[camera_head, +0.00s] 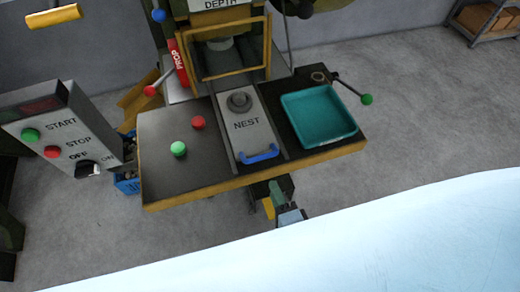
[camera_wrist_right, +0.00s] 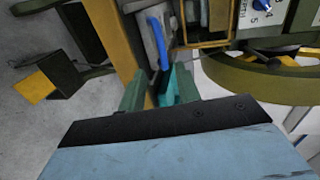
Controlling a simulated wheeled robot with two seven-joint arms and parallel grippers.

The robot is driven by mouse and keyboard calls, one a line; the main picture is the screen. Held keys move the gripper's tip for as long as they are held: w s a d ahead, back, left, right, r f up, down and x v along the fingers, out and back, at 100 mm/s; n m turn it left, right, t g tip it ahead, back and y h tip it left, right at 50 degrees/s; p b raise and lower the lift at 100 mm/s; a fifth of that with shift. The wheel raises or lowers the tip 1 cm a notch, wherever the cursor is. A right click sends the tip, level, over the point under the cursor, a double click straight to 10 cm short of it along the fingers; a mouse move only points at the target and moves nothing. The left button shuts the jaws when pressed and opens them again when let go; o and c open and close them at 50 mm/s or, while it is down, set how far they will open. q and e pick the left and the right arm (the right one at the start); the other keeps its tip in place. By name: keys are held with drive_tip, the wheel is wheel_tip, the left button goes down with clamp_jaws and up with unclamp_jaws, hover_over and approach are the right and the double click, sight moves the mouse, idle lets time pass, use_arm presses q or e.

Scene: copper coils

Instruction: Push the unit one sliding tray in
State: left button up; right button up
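The sliding tray (camera_head: 235,110) is a grey plate marked NEST, with a round fixture (camera_head: 239,101) on it and a blue handle (camera_head: 259,155) at its front end. It lies between dark panels on the machine's table, its handle close to the front edge. In the right wrist view the blue handle (camera_wrist_right: 157,42) shows beyond the fingertips. My right gripper (camera_head: 277,190) is below and in front of the table edge, apart from the handle. Its green fingers (camera_wrist_right: 160,88) look open, with teal showing between them. My left gripper is in neither view.
A teal bin (camera_head: 318,116) sits on the table right of the sliding tray. Red (camera_head: 198,122) and green (camera_head: 178,148) knobs are on the left panel. A control box (camera_head: 60,125) stands left. A green-tipped lever (camera_head: 366,98) sticks out right. Floor in front is clear.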

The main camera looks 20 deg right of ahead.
sight(260, 157)
drive_tip(key=b+x, duration=0.1)
drive_tip(key=x, duration=1.2)
drive_tip(key=shift+w+d, duration=0.1)
drive_tip(key=shift+w, duration=0.1)
clamp_jaws()
